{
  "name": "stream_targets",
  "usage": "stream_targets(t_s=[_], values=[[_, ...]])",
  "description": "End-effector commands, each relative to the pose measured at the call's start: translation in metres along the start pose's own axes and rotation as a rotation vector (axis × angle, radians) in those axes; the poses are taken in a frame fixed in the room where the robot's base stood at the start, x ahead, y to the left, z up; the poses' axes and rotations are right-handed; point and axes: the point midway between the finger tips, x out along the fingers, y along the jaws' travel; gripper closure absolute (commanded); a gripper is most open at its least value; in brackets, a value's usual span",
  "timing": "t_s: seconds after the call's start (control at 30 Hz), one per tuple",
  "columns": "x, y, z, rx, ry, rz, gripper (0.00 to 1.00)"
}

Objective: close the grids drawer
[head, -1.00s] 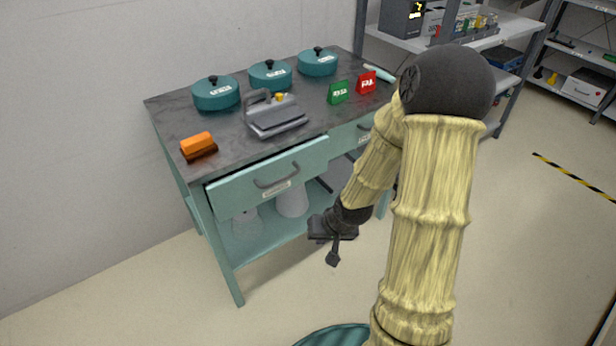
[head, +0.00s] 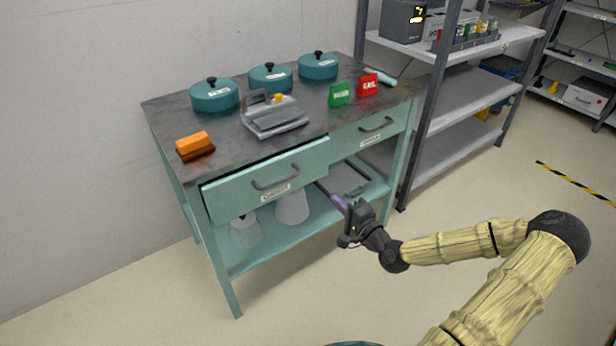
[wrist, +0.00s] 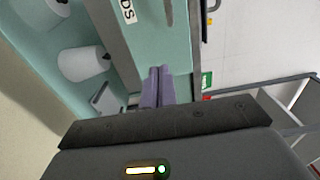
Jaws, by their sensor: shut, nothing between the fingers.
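The left drawer (head: 235,202) of the teal cart stands partly pulled out, a dark gap showing between its top edge and the worktop. Its front has a grey handle (head: 275,180) and a white label too small to read in the head view; in the wrist view a label (wrist: 127,11) shows the letters "DS". My gripper (head: 334,198) is shut and empty. It is in front of the cart, below and to the right of the drawer front's right end. In the wrist view its purple fingers (wrist: 157,82) point toward the teal front, apparently apart from it.
The right drawer (head: 345,148) looks shut. On the worktop (head: 225,135) are teal pots (head: 215,96), a grey device (head: 275,118), an orange block (head: 194,145) and green and red signs. White containers (head: 292,206) stand on the lower shelf. Grey shelving (head: 455,125) is at right; front floor is clear.

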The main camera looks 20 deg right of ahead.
Motion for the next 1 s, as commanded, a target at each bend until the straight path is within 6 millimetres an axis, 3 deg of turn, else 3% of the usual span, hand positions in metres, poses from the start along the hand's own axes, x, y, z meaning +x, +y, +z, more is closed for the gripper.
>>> stream_targets(t_s=[0.37,1.0], values=[[0.010,0.001,0.002,-0.004,-0.006,0.005,1.00],[0.116,0.003,0.002,-0.005,-0.005,0.005,1.00]])
